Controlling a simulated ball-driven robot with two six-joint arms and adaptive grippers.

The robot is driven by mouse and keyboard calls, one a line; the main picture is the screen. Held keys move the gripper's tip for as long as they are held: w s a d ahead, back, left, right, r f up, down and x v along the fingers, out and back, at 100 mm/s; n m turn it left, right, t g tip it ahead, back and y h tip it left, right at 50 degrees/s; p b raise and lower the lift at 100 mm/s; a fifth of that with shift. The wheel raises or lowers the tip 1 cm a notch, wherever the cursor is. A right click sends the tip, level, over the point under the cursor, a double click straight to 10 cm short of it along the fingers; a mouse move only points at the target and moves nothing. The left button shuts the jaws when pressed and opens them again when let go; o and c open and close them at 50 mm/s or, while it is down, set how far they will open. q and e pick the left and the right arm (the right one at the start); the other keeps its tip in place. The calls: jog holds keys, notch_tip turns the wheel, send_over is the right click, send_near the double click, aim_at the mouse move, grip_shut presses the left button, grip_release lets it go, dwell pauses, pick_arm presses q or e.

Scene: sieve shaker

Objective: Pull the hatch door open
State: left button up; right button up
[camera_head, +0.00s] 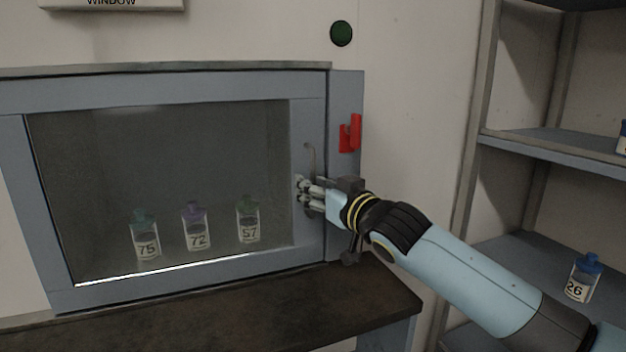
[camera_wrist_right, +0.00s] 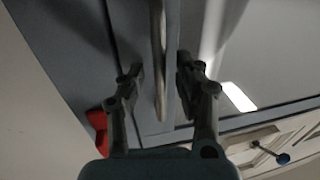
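The hatch door (camera_head: 60,93) is a blue-grey frame with a dark glass pane, and it looks closed in its wall frame. Its upright grey bar handle (camera_head: 310,154) is on the right side of the door, partly hidden by my right gripper (camera_head: 308,190). In the right wrist view the handle (camera_wrist_right: 158,50) runs between the two fingers of the right gripper (camera_wrist_right: 159,72). The fingers are apart, with a gap on both sides of the bar. My left gripper is not in view.
A red latch (camera_head: 350,134) is on the frame right of the door. Bottles 75 (camera_head: 146,238), 72 (camera_head: 195,230) and 57 (camera_head: 248,222) stand behind the glass. A dark ledge (camera_head: 230,315) juts out below. Shelves (camera_head: 540,140) holding bottle 26 (camera_head: 582,280) stand right.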

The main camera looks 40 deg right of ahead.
jog(key=shift+w, duration=0.35)
grip_shut()
dwell(0.3)
